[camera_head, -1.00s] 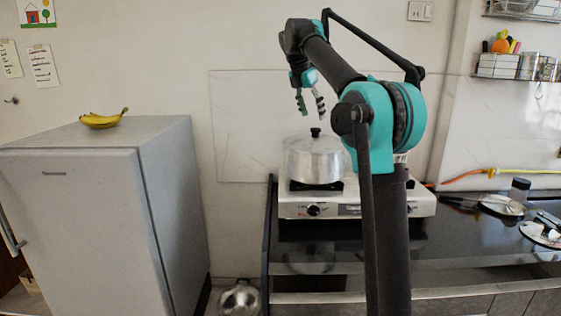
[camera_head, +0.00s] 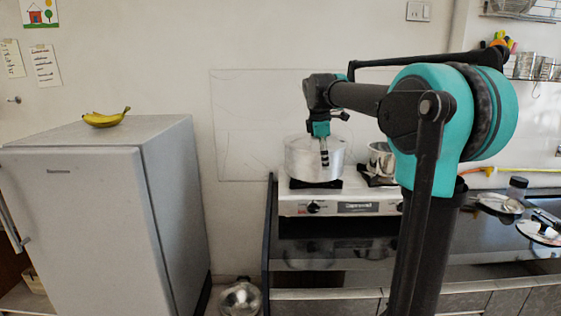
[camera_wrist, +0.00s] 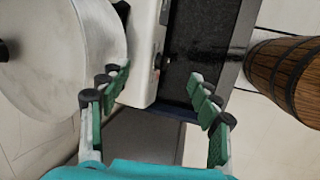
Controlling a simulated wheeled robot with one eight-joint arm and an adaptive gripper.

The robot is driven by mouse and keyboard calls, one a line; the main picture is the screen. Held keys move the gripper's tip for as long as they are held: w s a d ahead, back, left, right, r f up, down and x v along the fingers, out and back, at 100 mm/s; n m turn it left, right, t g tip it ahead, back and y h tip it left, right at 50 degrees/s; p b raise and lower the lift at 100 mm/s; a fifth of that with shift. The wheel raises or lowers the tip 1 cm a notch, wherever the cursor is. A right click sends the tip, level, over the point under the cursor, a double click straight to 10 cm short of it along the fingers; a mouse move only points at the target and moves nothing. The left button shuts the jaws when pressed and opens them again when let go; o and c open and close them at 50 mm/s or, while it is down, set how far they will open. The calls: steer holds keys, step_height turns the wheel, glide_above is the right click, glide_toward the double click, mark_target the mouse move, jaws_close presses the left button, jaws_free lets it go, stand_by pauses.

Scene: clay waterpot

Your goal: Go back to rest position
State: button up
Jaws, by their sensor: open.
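My gripper (camera_head: 324,157) shows in the head view in front of the silver pot (camera_head: 300,160), overlapping it in the picture. In the wrist view my gripper (camera_wrist: 159,75) is open, with two green-padded fingers apart and nothing between them. The large pale round surface at the left of the wrist view looks like the pot (camera_wrist: 60,55), close beside the left finger. The pot stands on the white stove (camera_head: 375,207).
A smaller pot (camera_head: 378,160) sits on the stove's right side. A fridge (camera_head: 80,220) with bananas (camera_head: 104,119) stands left. A wooden barrel (camera_wrist: 285,75) shows at the wrist view's right. The dark counter (camera_head: 485,240) holds dishes at right.

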steer(key=s+d+f+m+y, duration=0.1)
steer(key=s+d+f+m, duration=0.1)
steer(key=s+f+m, duration=0.6)
steer(key=s+d+f+m+t+y, duration=0.1)
steer(key=s+f+m, duration=0.8)
steer(key=s+f, duration=1.3)
steer(key=shift+s+d+f, duration=0.35)
steer(key=shift+s+d, duration=0.15)
steer(key=shift+s, duration=0.25)
steer(key=shift+c, duration=0.6)
